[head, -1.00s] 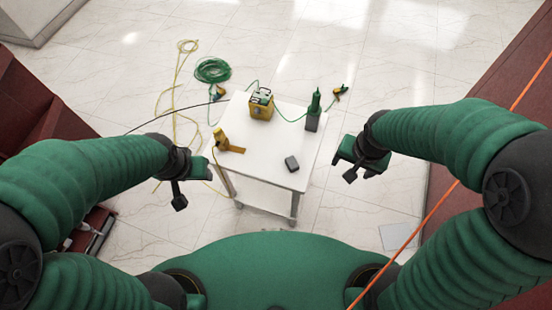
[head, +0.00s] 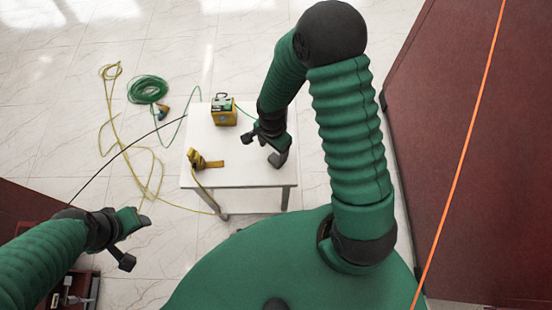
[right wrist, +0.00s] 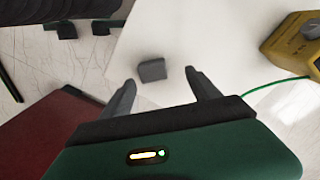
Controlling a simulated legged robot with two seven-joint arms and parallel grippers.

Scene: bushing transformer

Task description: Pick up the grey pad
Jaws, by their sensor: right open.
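The grey pad (right wrist: 152,70) is a small dark grey block lying on the white table (head: 240,175). In the right wrist view it lies just beyond and between the fingertips of my right gripper (right wrist: 160,78), with no visible contact. My right gripper (head: 264,150) is open and empty over the right part of the table. In the head view the gripper's dark parts cover the pad's area, so I cannot tell the pad apart there.
A yellow device (head: 224,117) stands at the table's back. A yellow tool (head: 203,160) lies at the table's left, its cord hanging over the edge. Green (head: 147,89) and yellow cables lie on the floor at left. A red wall (head: 455,150) stands at right.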

